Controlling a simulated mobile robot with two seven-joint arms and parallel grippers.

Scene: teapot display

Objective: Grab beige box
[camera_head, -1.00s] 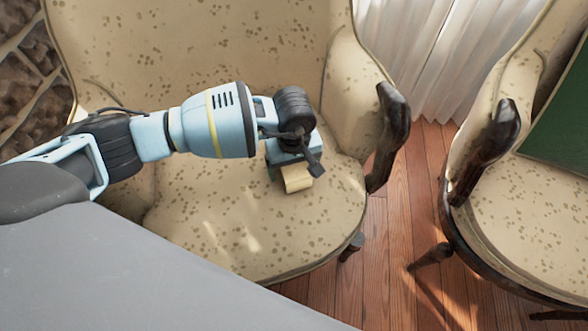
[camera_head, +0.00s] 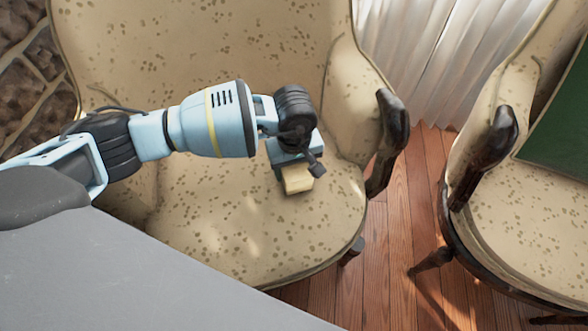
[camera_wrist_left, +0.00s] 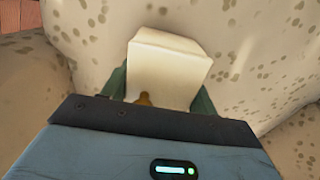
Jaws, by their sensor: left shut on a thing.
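The beige box (camera_head: 297,180) is a small pale block at the seat of the patterned armchair, below my left wrist in the head view. My left gripper (camera_head: 291,168) is over it, and its fingers are largely hidden by the wrist there. In the left wrist view the box (camera_wrist_left: 168,68) stands between the two dark green fingers of my left gripper (camera_wrist_left: 162,92), which is shut on it. I cannot tell whether the box touches the seat. My right gripper is not in view.
The armchair's seat (camera_head: 235,235) is bare around the box. Its dark wooden armrest (camera_head: 391,135) rises just right of the gripper. A second armchair (camera_head: 525,215) with a green cushion (camera_head: 562,125) stands at the right, across a strip of wooden floor (camera_head: 385,265).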

